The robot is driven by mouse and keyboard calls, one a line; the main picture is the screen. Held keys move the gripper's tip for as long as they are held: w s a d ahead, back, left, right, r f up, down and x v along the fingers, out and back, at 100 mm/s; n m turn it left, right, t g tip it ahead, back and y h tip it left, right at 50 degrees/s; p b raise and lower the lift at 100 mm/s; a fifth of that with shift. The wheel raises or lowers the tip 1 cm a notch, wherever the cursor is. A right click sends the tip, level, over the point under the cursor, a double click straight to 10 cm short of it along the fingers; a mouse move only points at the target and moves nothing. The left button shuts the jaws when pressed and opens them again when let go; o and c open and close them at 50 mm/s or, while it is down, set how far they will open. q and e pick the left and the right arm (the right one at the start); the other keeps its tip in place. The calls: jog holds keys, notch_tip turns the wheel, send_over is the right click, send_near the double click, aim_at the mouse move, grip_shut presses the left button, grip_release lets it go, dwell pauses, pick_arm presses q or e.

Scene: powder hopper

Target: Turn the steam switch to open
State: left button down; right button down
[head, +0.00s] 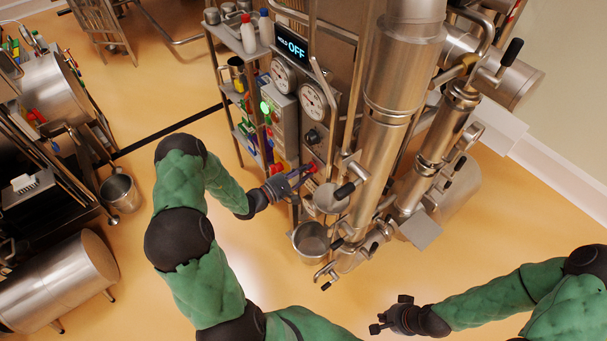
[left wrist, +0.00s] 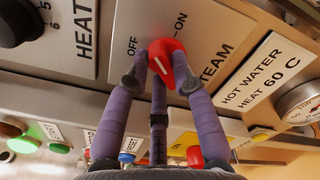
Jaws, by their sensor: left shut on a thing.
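The steam switch is a red knob with a white mark, on a grey plate labelled STEAM with OFF and ON, in the left wrist view (left wrist: 166,60). In the head view the red knob (head: 313,168) is small and partly hidden at my left fingertips. My left gripper (head: 302,175) is shut on the knob, its purple fingers on either side of it in the left wrist view (left wrist: 160,72). I cannot tell for sure which label the white mark points to. My right gripper (head: 391,314) is open and empty, low at the right, away from the machine.
A display (head: 292,46) reads OFF above two gauges (head: 314,101). A HEAT dial (left wrist: 20,20) and a HOT WATER label (left wrist: 265,75) flank the switch. Steel pipes (head: 385,110) stand close at the right, with a pot (head: 311,240) below. Open floor lies in front.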

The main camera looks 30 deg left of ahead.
pick_arm(q)
jog(key=m+b, duration=0.4)
jog(key=m, duration=0.1)
jog(key=shift+d+f+m, duration=0.15)
jog(key=shift+f+m, duration=0.05)
jog(key=shift+m, duration=0.1)
jog(key=m+b, duration=0.3)
jog(key=m, duration=0.1)
jog(key=shift+s+d+b, duration=0.1)
jog(key=shift+d+b, duration=0.05)
jog(key=shift+b, duration=0.2)
jog(key=shift+m, duration=0.5)
jog(key=shift+s+d+f, duration=0.1)
jog(key=c, duration=1)
grip_release()
jog(key=shift+c, duration=0.2)
jog(key=v, duration=1.2)
